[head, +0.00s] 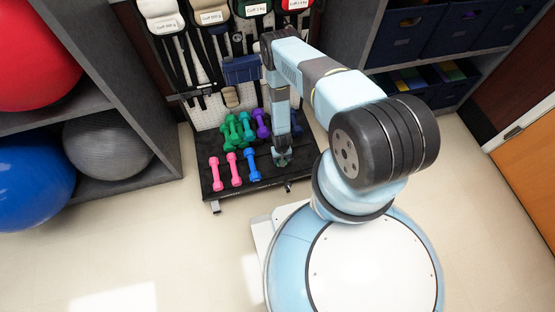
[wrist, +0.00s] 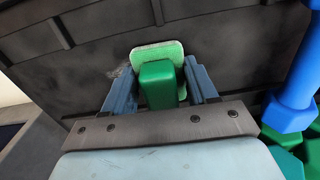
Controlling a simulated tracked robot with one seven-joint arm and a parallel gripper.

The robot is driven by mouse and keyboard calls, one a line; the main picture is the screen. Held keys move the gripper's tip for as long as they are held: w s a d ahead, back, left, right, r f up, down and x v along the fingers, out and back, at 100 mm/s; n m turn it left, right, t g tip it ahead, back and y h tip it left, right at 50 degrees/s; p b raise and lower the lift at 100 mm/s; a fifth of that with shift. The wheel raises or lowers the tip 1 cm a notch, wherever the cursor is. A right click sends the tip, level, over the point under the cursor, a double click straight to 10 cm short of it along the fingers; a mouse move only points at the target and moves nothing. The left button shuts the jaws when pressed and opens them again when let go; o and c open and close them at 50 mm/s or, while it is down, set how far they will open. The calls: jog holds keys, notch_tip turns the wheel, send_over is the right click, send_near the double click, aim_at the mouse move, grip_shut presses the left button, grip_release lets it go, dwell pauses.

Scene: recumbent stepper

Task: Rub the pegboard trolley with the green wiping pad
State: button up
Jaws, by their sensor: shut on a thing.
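The pegboard trolley (head: 250,198) stands ahead of my base, with a white pegboard back and a dark lower shelf. In the wrist view its dark shelf surface (wrist: 80,78) fills the upper part. My gripper (head: 282,158) points down over the right part of this shelf. In the wrist view my gripper (wrist: 160,88) is shut on the green block handle of the green wiping pad (wrist: 158,50). The pad's pale green face lies against or very close to the dark surface; contact is not certain. A greyish smudge (wrist: 119,71) shows just left of the pad.
Pink dumbbells (head: 233,170), a blue dumbbell (head: 252,165) and green dumbbells (head: 233,130) lie on the shelf left of my gripper. A blue dumbbell (wrist: 295,85) is close by in the wrist view. Cuff weights (head: 210,14) hang above. Shelving with exercise balls (head: 105,149) stands left.

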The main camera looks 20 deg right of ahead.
aim_at(292, 159)
jog(key=shift+f, duration=0.3)
dwell(0.6)
jog(key=shift+d+r, duration=0.15)
jog(key=shift+d, duration=2.85)
jog(key=shift+a, duration=1.5)
jog(key=shift+a, duration=0.1)
jog(key=shift+a, duration=1.4)
jog(key=shift+d, duration=1.5)
